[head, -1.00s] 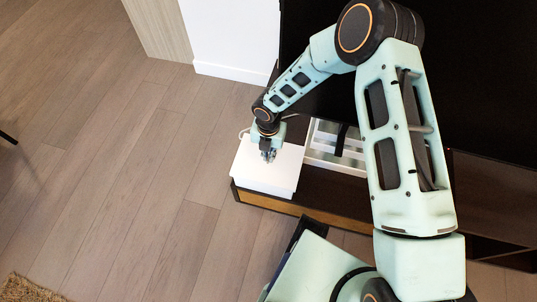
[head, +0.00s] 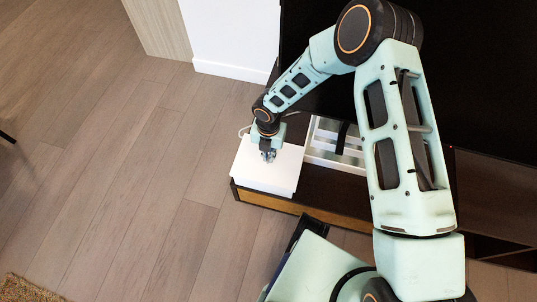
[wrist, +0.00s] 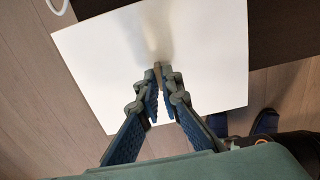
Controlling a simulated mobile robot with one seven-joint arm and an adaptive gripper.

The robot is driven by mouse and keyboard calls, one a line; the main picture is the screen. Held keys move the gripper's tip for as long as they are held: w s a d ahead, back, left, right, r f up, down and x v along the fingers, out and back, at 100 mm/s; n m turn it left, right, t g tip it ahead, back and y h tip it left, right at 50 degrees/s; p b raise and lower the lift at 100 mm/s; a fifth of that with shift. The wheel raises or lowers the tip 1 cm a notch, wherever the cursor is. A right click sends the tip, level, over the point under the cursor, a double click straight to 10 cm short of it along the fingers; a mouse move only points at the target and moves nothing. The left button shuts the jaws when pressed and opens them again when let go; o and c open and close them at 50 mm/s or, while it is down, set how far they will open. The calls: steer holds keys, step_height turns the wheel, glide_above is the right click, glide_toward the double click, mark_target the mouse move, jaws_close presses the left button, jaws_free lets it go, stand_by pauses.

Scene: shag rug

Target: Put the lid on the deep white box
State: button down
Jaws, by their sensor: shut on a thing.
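The white lid (head: 250,165) is a flat square panel over the deep white box (head: 268,189) on the dark low cabinet. In the wrist view the lid (wrist: 105,60) fills the middle and hides the box below. My gripper (head: 268,155) points down at the lid. In the wrist view my gripper (wrist: 158,80) has its fingertips together around a small grey-brown piece at the lid's middle, which looks like its handle. The lid looks level and roughly lined up with the box; I cannot tell whether it is fully seated.
A white slatted crate (head: 328,151) stands right of the box on the dark cabinet (head: 325,190). A large black screen (head: 480,100) rises behind. A white wall (head: 232,35) is at the back. Open wood floor (head: 110,150) lies to the left, with a rug corner (head: 25,290) at lower left.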

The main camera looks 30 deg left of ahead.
steer(key=shift+f+b, duration=0.4)
steer(key=shift+f, duration=0.2)
steer(key=c, duration=2)
jaws_free()
steer(key=shift+c, duration=0.2)
step_height(320, 180, up, 12)
